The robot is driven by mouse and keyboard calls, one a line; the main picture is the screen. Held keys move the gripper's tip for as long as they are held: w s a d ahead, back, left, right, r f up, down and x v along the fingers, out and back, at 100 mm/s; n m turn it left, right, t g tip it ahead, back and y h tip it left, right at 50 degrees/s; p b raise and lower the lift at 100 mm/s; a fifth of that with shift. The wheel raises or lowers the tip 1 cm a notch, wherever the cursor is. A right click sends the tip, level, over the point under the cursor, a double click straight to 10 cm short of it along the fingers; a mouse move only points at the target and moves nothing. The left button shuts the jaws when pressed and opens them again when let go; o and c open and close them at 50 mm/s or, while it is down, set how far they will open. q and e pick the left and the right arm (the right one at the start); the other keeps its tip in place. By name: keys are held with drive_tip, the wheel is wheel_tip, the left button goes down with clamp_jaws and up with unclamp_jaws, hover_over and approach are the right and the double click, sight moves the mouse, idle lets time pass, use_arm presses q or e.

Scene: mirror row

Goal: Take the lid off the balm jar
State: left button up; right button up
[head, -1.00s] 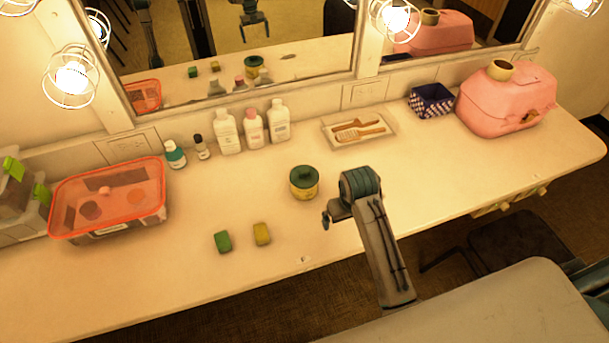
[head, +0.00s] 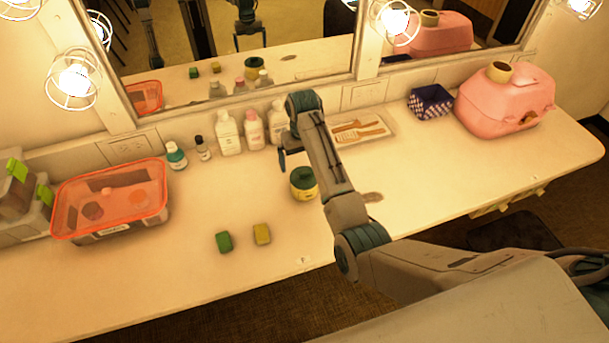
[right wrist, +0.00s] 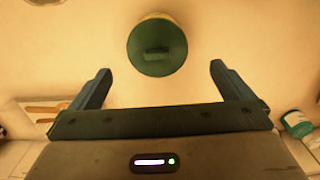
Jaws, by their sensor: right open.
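The balm jar (head: 306,193) is a small yellow jar with a dark green lid (head: 303,177) on it. It stands on the white counter, partly covered by my right arm in the head view. In the right wrist view the green lid (right wrist: 157,48) shows from above, with a raised bar across its top. My right gripper (head: 283,160) is above the counter, behind and a little left of the jar. Its two fingers (right wrist: 160,80) are spread wide and empty, and the lid lies ahead of the gap between them, apart from both. My left gripper does not show on the counter.
Several white bottles (head: 229,135) stand behind the gripper. A tray with brushes (head: 385,126) lies behind the arm, near a pink case (head: 500,105). Green (head: 224,242) and yellow (head: 262,234) blocks lie in front. An orange-lidded box (head: 110,200) is left. A mirror (head: 240,50) backs the counter.

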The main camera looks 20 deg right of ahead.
sight(304, 173)
drive_tip(key=shift+f, duration=0.7)
drive_tip(key=shift+d+f+p, duration=0.1)
drive_tip(key=shift+f+p, duration=0.2)
drive_tip(key=shift+p, duration=0.15)
wheel_tip(304, 173, down, 4)
drive_tip(key=shift+d+r+p, duration=0.1)
drive_tip(key=shift+r+p, duration=0.15)
drive_tip(key=shift+p, duration=0.55)
drive_tip(key=shift+w+f, duration=0.1)
drive_tip(key=shift+f, duration=0.45)
drive_tip(key=c, duration=0.9)
